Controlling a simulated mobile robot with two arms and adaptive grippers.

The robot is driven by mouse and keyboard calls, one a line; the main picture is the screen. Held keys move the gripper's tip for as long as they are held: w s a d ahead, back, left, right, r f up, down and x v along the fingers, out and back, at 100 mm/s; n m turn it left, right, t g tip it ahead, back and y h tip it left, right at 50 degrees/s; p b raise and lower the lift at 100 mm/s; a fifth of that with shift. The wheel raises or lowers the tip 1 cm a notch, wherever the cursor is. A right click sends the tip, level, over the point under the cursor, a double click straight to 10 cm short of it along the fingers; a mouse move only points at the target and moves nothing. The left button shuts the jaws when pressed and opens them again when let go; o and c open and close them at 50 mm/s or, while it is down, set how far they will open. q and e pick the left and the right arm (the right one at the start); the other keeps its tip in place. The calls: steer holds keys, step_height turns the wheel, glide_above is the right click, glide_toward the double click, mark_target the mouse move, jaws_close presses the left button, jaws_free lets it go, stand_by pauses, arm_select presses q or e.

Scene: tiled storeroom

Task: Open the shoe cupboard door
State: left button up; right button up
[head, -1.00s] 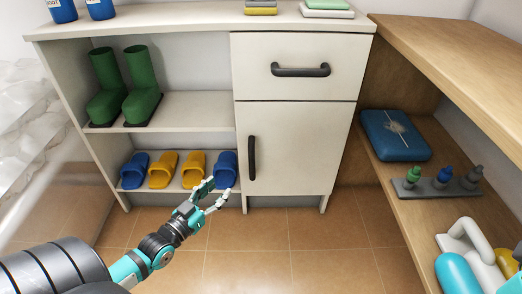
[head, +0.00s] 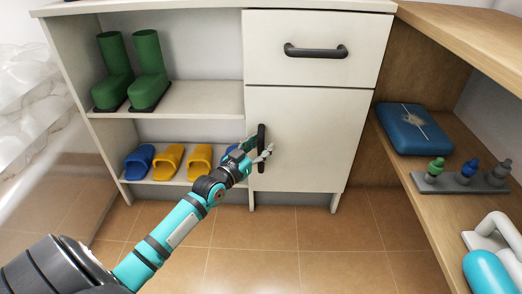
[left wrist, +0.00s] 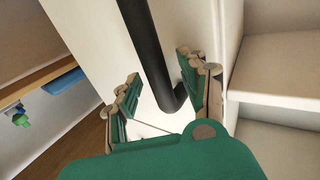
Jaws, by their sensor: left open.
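The shoe cupboard's white door (head: 310,135) is closed, below a drawer (head: 318,50). Its upright black handle (head: 262,137) is at the door's left side. My left gripper (head: 262,150) is open at the handle, and its fingers partly hide the handle's lower half. In the left wrist view the black handle (left wrist: 152,55) runs down between the two open fingers of the gripper (left wrist: 160,97), with the door panel (left wrist: 85,30) behind. The fingers look apart from the handle. My right gripper is in neither view.
Green boots (head: 148,70) stand on the upper open shelf; yellow slippers (head: 168,160) and blue ones (head: 139,161) are on the lower one. At right, a wooden shelf (head: 440,210) holds a blue case (head: 414,128) and several other items. The tiled floor in front is clear.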

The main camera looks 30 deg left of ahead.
arm_select(q)
steer(key=shift+w, duration=0.3)
jaws_close()
stand_by(0.6)
